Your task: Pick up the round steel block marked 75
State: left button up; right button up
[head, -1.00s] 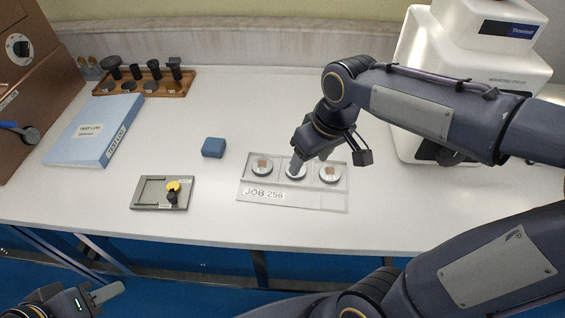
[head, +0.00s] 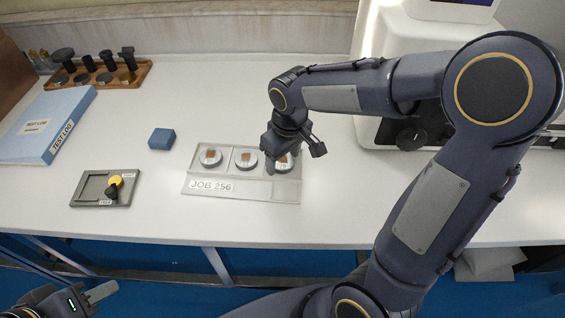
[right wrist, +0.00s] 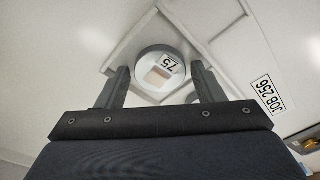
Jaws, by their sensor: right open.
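The round steel block marked 75 (right wrist: 152,62) shows in the right wrist view, with a brownish square on its top. It sits in the tray marked JOB 256 (head: 257,191). In the head view this is the rightmost of three round blocks, partly hidden by my right gripper (head: 277,165). My right gripper is open; in the right wrist view its fingers (right wrist: 161,75) appear on either side of the block, with gaps visible. I cannot tell how far above the tray the fingertips are. My left gripper (head: 100,293) is at the lower left, off the table; its jaws are unclear.
Two other round blocks, the left (head: 210,158) and the middle (head: 245,158), sit in the same tray. A blue block (head: 161,139), a grey holder (head: 92,189), a blue test log binder (head: 45,125) and a wooden rack (head: 130,78) stand leftward. A white tester (head: 380,50) stands behind.

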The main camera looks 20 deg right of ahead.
jog(key=shift+c, duration=0.2)
jog(key=c, duration=0.9)
jog(key=shift+r, duration=0.15)
